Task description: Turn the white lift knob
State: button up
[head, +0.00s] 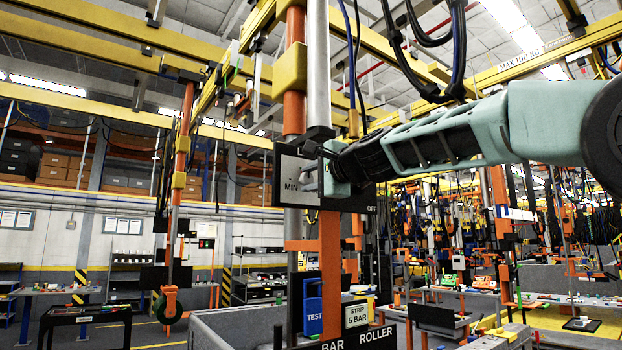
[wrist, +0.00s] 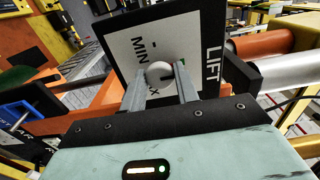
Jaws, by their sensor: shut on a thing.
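The white lift knob (wrist: 160,74) is a round pale knob on a panel (wrist: 125,50) marked MIN and LIFT, in the wrist view. My gripper (wrist: 161,80) has its two grey fingers on either side of the knob and is shut on it. The knob itself is hard to make out there. Part of the panel's lettering is hidden behind the fingers and knob.
A silver and orange cylinder (wrist: 275,48) lies right of the panel in the wrist view. Yellow overhead beams (head: 490,75) cross above my arm.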

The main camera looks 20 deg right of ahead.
jog(key=o, duration=1)
jog(key=shift+c, duration=0.2)
jog(key=b+v, duration=0.6)
jog(key=v, duration=1.1)
jog(key=shift+s, duration=0.2)
jog(key=s+a+f+n+g+b, duration=0.1)
jog(key=a+f+n+g, duration=0.3)
jog(key=f, duration=0.8)
jog(key=s+a+f+n+g+b, duration=0.1)
jog(key=a+f+n+g, duration=0.15)
jog(key=a+f, duration=0.6)
jog(key=s+a+f+n+g+b, duration=0.1)
jog(key=a+f+n+g, duration=0.2)
jog(key=f, duration=1.1)
jog(key=s+d+f+n+g+h, duration=0.2)
jog(key=s+f+n+g, duration=0.2)
jog(key=s+f, duration=0.7)
jog(key=s+d+f+n+g+h+b, duration=0.1)
jog(key=s+f+n+g+h, duration=0.2)
jog(key=s+f+n, duration=0.5)
jog(key=s+f, duration=0.3)
jog(key=f, duration=0.6)
jog(key=shift+s+d+n+g, duration=0.35)
jog(key=shift+s+d, duration=0.05)
